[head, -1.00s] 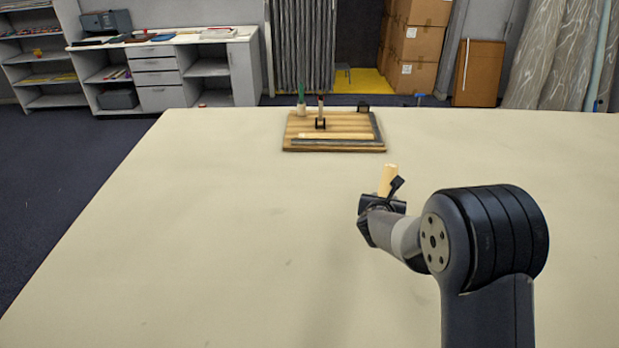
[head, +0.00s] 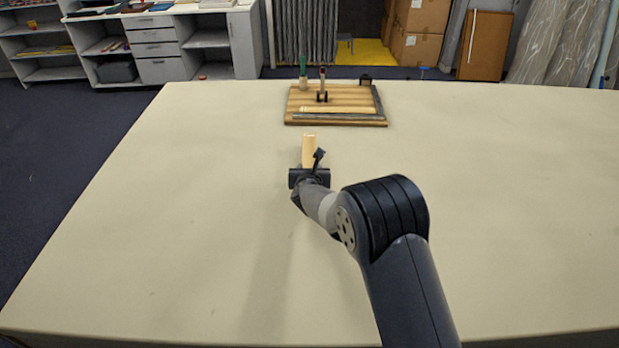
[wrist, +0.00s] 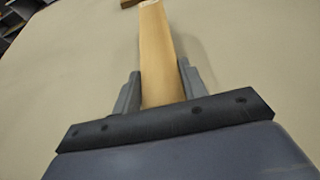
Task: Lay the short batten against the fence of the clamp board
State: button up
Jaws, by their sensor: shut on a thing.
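The clamp board (head: 295,106) lies on the far part of the table, with a dark L-shaped fence (head: 345,117) along its near and right edges. A pale strip (head: 335,109) lies on the board along the near fence. My gripper (head: 309,168) is shut on a short pale wooden batten (head: 309,146), held in front of the board and apart from it. In the wrist view the batten (wrist: 158,50) sits between my gripper's two fingers (wrist: 160,88) and points away from the wrist. Its near end is hidden by the gripper body.
The cloth table (head: 180,220) is otherwise clear.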

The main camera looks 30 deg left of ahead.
notch_tip(320, 180, down, 4)
jog(key=shift+r, duration=0.1)
dwell(0.4)
jog(key=o, duration=1.1)
